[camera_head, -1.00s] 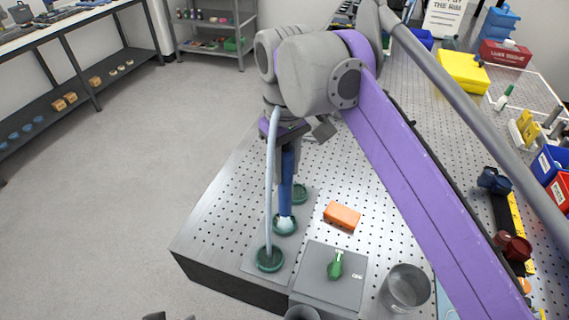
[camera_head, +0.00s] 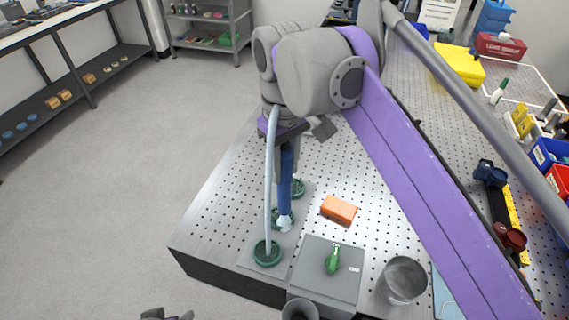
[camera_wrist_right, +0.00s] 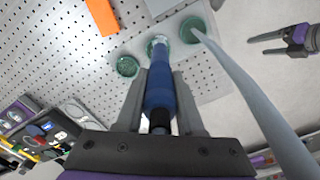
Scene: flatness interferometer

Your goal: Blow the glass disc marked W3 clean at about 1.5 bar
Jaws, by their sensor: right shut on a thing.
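My right gripper (camera_wrist_right: 160,98) is shut on a blue blow tool (camera_wrist_right: 160,82), held upright; it also shows in the head view (camera_head: 286,180). Its pale lower end is over the middle green dish (camera_head: 283,217); I cannot tell whether they touch. Two more green dishes stand in line, one behind (camera_head: 298,187) and one in front (camera_head: 267,254). No W3 mark is readable. A grey control box (camera_head: 315,278) carries a green knob (camera_head: 332,260). My left gripper (camera_head: 168,315) is open at the bottom edge.
An orange block (camera_head: 339,209) lies right of the dishes on the perforated table (camera_head: 225,215). A metal cup (camera_head: 402,280) stands right of the control box. Blue and red bins and a yellow case (camera_head: 459,64) stand farther right. Open floor lies left.

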